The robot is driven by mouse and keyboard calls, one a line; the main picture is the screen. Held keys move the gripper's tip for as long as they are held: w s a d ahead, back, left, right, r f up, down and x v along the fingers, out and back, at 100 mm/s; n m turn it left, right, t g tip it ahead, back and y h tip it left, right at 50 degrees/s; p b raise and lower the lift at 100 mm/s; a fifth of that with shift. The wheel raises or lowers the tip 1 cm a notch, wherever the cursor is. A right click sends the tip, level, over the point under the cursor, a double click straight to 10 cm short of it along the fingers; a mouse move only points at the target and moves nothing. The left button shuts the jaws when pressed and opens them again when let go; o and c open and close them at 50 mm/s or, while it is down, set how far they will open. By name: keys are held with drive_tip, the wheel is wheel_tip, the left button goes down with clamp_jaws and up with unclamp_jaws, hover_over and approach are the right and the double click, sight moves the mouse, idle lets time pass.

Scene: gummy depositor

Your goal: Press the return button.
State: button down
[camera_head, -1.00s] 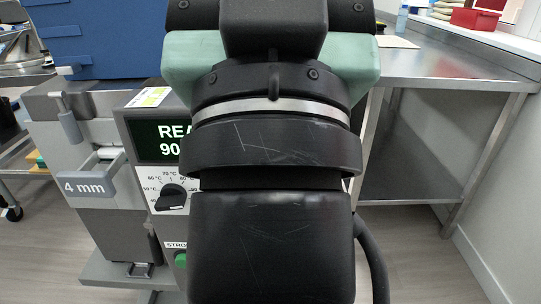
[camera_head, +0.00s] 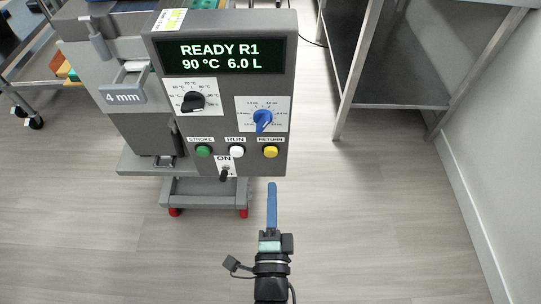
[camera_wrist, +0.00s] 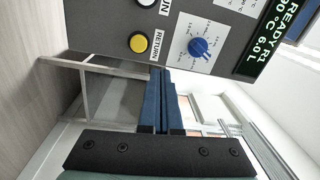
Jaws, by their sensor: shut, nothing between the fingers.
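The yellow return button (camera_head: 270,152) sits at the lower right of the depositor's grey control panel (camera_head: 279,90), under the label RETURN. It also shows in the wrist view (camera_wrist: 138,42), turned sideways. My gripper (camera_head: 272,186) is below and in front of the panel, its blue fingers together and empty, pointing toward the button. In the wrist view the fingertips (camera_wrist: 159,72) appear close to the button, to its lower right; I see no contact. The display reads READY R1, 90 °C, 6.0 L.
A white RUN button (camera_head: 236,152) and a green STROKE button (camera_head: 204,151) are left of the return button. A toggle switch (camera_head: 224,174) marked ON is below. A black knob (camera_head: 192,102) and a blue knob (camera_head: 262,120) are above. A steel table (camera_head: 345,70) stands right.

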sight(271, 154)
drive_tip(key=shift+m+g, duration=0.3)
drive_tip(key=shift+m, duration=0.4)
drive_tip(key=s+f, duration=0.3)
drive_tip(key=s, duration=0.1)
drive_tip(key=shift+a+f, duration=0.2)
drive_tip(key=shift+f, duration=0.15)
drive_tip(key=w+b, duration=0.3)
drive_tip(key=w, duration=1)
drive_tip(key=shift+w, duration=0.55)
